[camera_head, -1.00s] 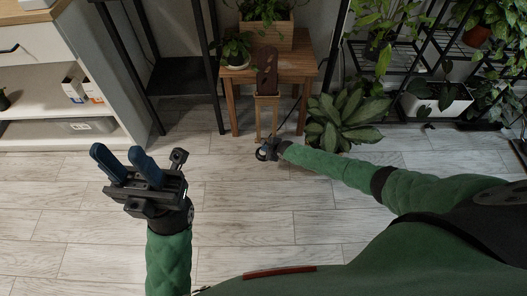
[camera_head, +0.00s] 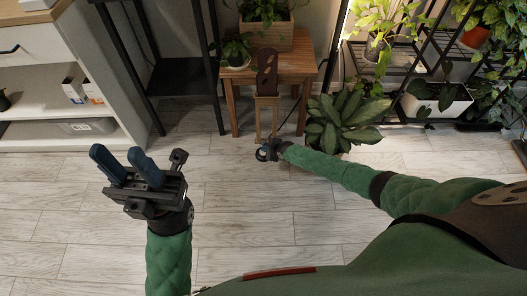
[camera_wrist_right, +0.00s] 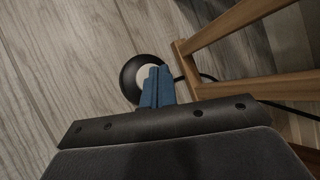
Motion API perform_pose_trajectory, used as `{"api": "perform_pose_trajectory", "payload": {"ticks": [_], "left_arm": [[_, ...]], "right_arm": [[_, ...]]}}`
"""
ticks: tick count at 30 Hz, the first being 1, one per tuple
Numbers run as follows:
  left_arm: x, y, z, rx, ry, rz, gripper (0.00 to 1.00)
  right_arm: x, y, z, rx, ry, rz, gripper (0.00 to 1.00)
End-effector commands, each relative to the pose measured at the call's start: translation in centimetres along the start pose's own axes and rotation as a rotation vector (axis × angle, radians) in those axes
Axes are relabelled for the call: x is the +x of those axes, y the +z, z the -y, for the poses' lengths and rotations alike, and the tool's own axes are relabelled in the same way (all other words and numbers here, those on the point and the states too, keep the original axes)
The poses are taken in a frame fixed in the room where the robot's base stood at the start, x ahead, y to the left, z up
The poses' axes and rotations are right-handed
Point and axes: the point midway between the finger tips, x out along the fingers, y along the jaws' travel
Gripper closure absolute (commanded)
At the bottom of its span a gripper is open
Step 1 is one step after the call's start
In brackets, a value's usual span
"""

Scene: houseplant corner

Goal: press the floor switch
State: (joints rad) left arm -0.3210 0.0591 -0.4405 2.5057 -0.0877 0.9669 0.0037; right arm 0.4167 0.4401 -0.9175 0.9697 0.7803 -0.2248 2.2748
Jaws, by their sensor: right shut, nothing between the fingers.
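The floor switch (camera_wrist_right: 130,76) is a round black disc with a pale centre and lies on the floor in the right wrist view. My right gripper (camera_wrist_right: 159,72) has its blue fingers shut with nothing between them. The fingertips overlap the pale centre and hide part of it; I cannot tell for certain whether they touch. In the head view my right gripper (camera_head: 272,150) reaches down to the floor in front of the small wooden table, over the switch, which is mostly hidden there. My left gripper (camera_head: 122,162) is open and empty, raised at the left.
The wooden table (camera_head: 229,98) with potted plants and a wooden stand stand behind the switch. A black cable (camera_wrist_right: 208,77) runs from the switch past the wooden legs. A leafy plant (camera_head: 345,120) is right of my right gripper. The floor at front is clear.

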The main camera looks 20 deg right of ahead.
Motion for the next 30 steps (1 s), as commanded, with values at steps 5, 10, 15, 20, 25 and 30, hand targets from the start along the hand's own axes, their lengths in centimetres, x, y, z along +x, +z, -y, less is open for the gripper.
{"api": "perform_pose_trajectory", "payload": {"ticks": [5, 10, 15, 20, 25, 30], "left_arm": [[0.0, 0.1, 0.0, -0.001, 0.000, 0.001, 0.64], [1.3, 0.1, 0.0, -0.001, 0.000, 0.001, 0.64], [2.6, 0.1, -0.1, -0.001, 0.001, 0.001, 0.64], [3.8, 0.1, -0.1, -0.001, 0.001, 0.001, 0.64], [5.1, 0.1, -0.1, 0.000, 0.001, 0.001, 0.64], [5.7, 0.1, -0.1, 0.000, 0.001, 0.001, 0.64]], "right_arm": [[0.0, 0.0, 0.0, 0.000, 0.000, 0.000, 1.00], [-0.9, 0.8, 0.6, 0.000, 0.000, 0.001, 1.00], [-1.9, 1.5, 1.2, 0.001, 0.001, 0.001, 1.00], [-2.8, 2.1, 1.9, 0.001, 0.001, 0.001, 1.00], [-3.7, 2.8, 2.7, 0.001, 0.000, 0.001, 1.00], [-4.2, 3.0, 3.0, 0.001, 0.000, 0.001, 1.00]]}}
